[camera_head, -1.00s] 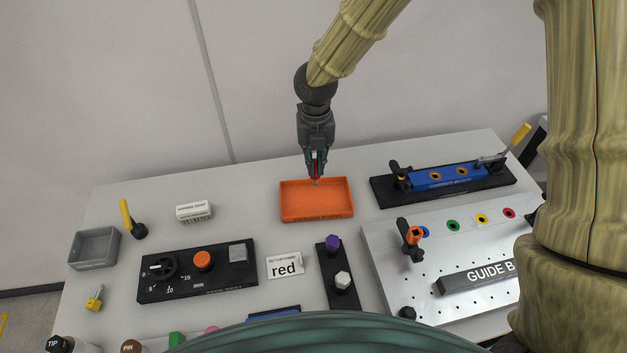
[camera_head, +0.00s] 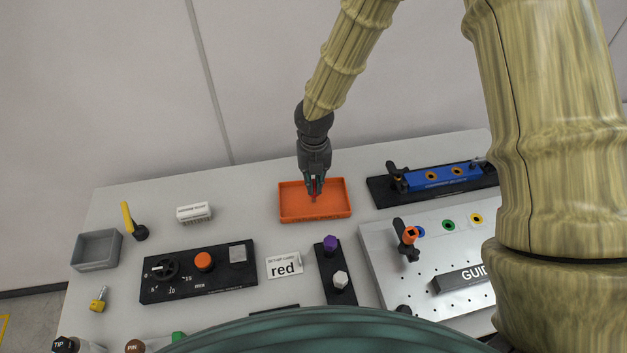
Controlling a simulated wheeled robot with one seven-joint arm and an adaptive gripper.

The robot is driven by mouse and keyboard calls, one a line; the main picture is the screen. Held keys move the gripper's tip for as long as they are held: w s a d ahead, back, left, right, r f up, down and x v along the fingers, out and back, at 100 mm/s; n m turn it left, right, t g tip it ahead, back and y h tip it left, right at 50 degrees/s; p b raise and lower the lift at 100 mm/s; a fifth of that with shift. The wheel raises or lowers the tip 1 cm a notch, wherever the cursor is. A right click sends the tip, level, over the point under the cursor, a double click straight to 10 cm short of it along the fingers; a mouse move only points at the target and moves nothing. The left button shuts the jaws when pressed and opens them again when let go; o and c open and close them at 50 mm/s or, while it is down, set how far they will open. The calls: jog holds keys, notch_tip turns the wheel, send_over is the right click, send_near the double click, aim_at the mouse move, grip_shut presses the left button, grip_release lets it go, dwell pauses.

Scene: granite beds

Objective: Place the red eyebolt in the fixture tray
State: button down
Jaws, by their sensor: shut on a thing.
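My gripper (camera_head: 315,188) points straight down over the orange fixture tray (camera_head: 338,213), with its fingertips low, inside the tray's outline. It is shut on the red eyebolt (camera_head: 315,196), of which only a small reddish part shows between and below the fingers. The eyebolt is hard to tell from the orange tray behind it. I cannot tell whether it touches the tray floor. The tray is shallow, and nothing else shows in it.
A card reading "red" (camera_head: 285,267) lies in front of the tray. A black control panel (camera_head: 200,280) is at front left, a blue fixture (camera_head: 440,179) at right, and a perforated metal plate (camera_head: 380,257) at front right. A white labelled block (camera_head: 194,212) stands left of the tray.

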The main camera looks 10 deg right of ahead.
jog(key=shift+f, duration=0.15)
jog(key=c, duration=1.5)
grip_release()
jog(key=shift+c, duration=0.2)
jog(key=shift+r, duration=0.2)
notch_tip(320, 180, up, 12)
jog(key=b, duration=0.2)
jog(key=shift+b, duration=0.3)
